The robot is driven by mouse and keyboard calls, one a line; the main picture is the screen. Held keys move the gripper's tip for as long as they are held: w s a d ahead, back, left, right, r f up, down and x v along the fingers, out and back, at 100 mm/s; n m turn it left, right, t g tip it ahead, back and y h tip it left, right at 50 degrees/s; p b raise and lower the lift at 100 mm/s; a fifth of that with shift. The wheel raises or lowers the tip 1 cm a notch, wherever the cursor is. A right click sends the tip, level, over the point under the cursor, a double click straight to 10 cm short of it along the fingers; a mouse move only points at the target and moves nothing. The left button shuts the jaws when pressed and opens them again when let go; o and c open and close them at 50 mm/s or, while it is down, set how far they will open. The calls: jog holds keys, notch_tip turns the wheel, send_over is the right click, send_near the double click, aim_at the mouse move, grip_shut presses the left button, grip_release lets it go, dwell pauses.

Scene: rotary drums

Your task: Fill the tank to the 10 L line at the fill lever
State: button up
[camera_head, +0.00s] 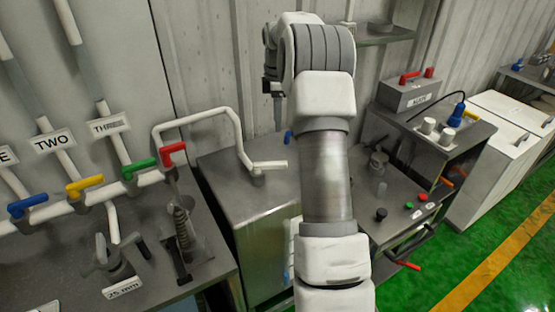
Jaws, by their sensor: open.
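A grey metal tank (235,185) stands in the middle, partly behind my arm. A white pipe bends down onto its top. A white lever (269,165) sits on the tank top by the pipe's end; I cannot tell for sure whether it is the fill lever. A pale upright strip with blue ends (290,250) shows on the tank's front, partly hidden by my arm; no level or 10 L line can be read. My gripper (277,104) shows only in part, beyond my wrist, above and behind the tank top. It is open and touches nothing that I can see.
Blue, yellow, green and red valve handles (172,148) line a white pipe at left. Below is a bench with a clamp marked 25 mm (122,287). At right are a control panel (395,205) and a grey case (408,94). Green floor is free at lower right.

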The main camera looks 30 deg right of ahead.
aim_at(277, 162)
notch_tip(277, 162, down, 16)
jog(key=shift+r+p, duration=0.1)
jog(key=shift+p, duration=0.65)
grip_shut()
dwell(1.0)
